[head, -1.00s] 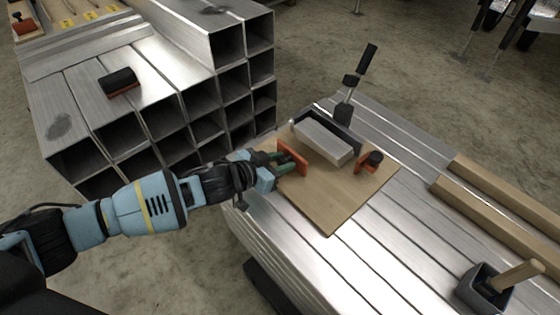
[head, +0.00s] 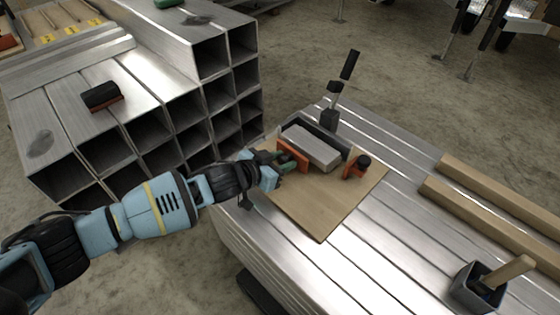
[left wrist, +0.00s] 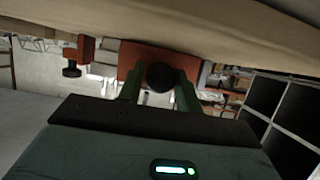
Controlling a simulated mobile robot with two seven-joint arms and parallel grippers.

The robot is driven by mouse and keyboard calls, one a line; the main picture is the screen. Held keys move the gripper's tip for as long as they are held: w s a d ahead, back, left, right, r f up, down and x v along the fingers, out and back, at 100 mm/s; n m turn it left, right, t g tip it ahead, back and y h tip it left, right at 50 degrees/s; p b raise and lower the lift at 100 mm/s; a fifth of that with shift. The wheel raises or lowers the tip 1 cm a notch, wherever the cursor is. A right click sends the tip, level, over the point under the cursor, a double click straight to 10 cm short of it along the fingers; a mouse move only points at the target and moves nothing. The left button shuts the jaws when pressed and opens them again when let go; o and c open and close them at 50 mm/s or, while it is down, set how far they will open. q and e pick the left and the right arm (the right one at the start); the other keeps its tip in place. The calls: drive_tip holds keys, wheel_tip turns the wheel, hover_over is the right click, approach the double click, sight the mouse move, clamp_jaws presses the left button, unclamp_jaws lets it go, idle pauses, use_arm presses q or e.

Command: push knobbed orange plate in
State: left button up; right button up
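The knobbed orange plate (head: 294,154) stands on edge on a thin wooden board (head: 322,215), at the left side of a grey block (head: 318,148). It lies close to the block; I cannot tell if they touch. In the left wrist view the orange plate (left wrist: 133,60) shows behind its round black knob (left wrist: 160,77). My left gripper (head: 279,162) reaches it from the left. Its green fingers lie on either side of the knob and look shut on it. A second orange plate (head: 352,169) with a black knob stands right of the block. My right gripper is not in view.
A dark back rail (head: 333,137) and a black-handled clamp (head: 332,112) are behind the block. Wooden bars (head: 470,208) and a dark cup (head: 470,288) with a wooden handle are on the right of the slatted aluminium bed (head: 385,255). Stacked square tubes (head: 150,75) fill the left.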

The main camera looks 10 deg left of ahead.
use_arm(q)
drive_tip(key=shift+o, duration=1.3)
